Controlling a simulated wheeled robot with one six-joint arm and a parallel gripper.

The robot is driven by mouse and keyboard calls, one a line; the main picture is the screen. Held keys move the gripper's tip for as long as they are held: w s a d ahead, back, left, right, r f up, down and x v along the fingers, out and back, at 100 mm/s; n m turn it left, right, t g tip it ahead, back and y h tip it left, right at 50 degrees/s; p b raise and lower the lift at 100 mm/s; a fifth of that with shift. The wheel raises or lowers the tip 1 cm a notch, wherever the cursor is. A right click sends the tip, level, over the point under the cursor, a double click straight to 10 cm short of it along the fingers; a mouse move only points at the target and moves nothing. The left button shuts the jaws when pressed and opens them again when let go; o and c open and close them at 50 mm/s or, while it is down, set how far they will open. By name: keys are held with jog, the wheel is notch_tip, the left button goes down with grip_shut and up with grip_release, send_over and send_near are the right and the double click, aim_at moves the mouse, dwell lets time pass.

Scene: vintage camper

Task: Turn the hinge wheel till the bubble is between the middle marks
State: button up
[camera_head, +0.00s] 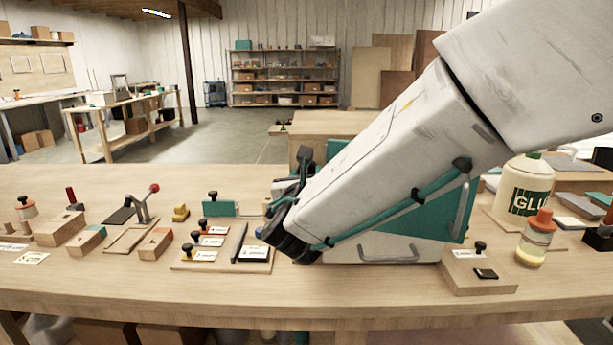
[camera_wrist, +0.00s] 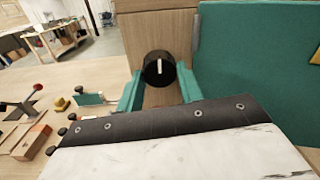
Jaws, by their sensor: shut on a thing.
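In the wrist view, my gripper (camera_wrist: 159,76) has its two teal fingers on either side of a round black wheel (camera_wrist: 158,69) with a white line on its face. It is shut on this wheel. The white line stands about upright in the picture. A wooden panel (camera_wrist: 148,34) is behind the wheel, and a large teal panel (camera_wrist: 255,55) stands to the right. In the head view my white arm covers the wheel and most of the device; a teal part (camera_head: 440,222) shows below the arm. I cannot see a bubble or its marks in either view.
The workbench (camera_head: 90,285) holds a board with labelled black-knobbed pieces (camera_head: 225,265), wooden blocks (camera_head: 60,229) and a red-tipped clamp (camera_head: 140,205) to the left. A glue bottle (camera_head: 527,185), an orange-capped jar (camera_head: 537,240) and a small knobbed block (camera_head: 478,280) stand right. The bench's front strip is clear.

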jog(key=shift+a+r+m+g+y, duration=0.15)
jog(key=shift+m+y, duration=0.1)
jog(key=shift+m, duration=3.45)
jog(key=shift+m+g+y, duration=0.15)
jog(key=shift+m+y, duration=0.1)
jog(key=shift+m, duration=3.45)
jog(key=o, duration=0.7)
jog(key=shift+s, duration=0.1)
jog(key=s, duration=0.7)
jog(key=shift+s+a+r, duration=0.2)
jog(key=shift+s+r, duration=0.05)
jog(key=shift+s, duration=0.1)
